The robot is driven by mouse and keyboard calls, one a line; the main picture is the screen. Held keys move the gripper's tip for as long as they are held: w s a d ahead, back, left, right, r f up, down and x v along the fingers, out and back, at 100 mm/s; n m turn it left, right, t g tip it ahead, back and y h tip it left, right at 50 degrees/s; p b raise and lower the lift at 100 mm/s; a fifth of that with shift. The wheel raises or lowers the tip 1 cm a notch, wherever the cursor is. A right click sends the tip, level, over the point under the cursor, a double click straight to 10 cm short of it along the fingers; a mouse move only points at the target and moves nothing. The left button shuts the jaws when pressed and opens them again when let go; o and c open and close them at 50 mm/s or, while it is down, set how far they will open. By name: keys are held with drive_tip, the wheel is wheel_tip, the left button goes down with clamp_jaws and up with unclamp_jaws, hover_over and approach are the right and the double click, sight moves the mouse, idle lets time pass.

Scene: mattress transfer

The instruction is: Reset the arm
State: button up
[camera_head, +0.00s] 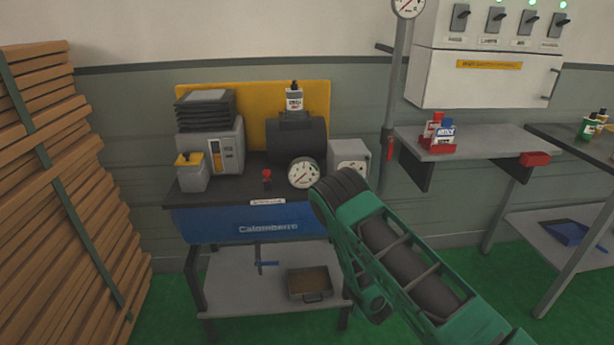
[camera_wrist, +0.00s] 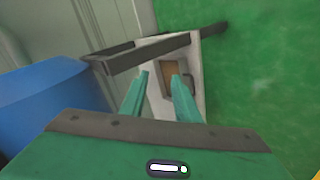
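My green arm (camera_head: 405,265) reaches in from the lower right in the head view, and its dark rounded joint is in front of the workbench's right end. My gripper's fingers do not show clearly in the head view. In the wrist view my gripper (camera_wrist: 160,76) has two teal fingers standing apart with nothing between them. They point down toward the bench's lower shelf (camera_wrist: 155,104), where a tray with a brown inside (camera_wrist: 172,75) shows beyond the tips.
The workbench (camera_head: 260,190) with a blue front carries a gauge (camera_head: 304,173), a compressor and grey boxes. Its lower shelf (camera_head: 235,285) holds a grey tray (camera_head: 310,283). Stacked wooden slats (camera_head: 50,190) stand at left. A wall shelf (camera_head: 480,141) and a dark table (camera_head: 575,140) are at right.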

drive_tip(key=w+d+r+m+g+h, duration=0.15)
drive_tip(key=d+r+m+h, duration=0.35)
drive_tip(key=d+r, duration=0.95)
drive_tip(key=s+d+r+m+g, duration=0.2)
drive_tip(key=s+d+r+m, duration=0.25)
drive_tip(key=r, duration=0.35)
drive_tip(key=s+d+r+m+g, duration=0.2)
drive_tip(key=s+d+r+m, duration=0.15)
drive_tip(key=s+r, duration=0.35)
drive_tip(key=s+r+m+g+y, duration=0.1)
drive_tip(key=s+r, duration=0.4)
drive_tip(key=s, duration=0.6)
drive_tip(key=s+r+m+g+y, duration=0.1)
drive_tip(key=s+r+m, duration=0.3)
drive_tip(key=s, duration=0.7)
drive_tip(key=s+d+r+m+g+y, duration=0.1)
drive_tip(key=s+r+m+g+y, duration=0.1)
drive_tip(key=s+r, duration=0.6)
drive_tip(key=s+m, duration=0.1)
drive_tip(key=s, duration=0.2)
drive_tip(key=shift+s+r, duration=0.15)
drive_tip(key=shift+d, duration=0.1)
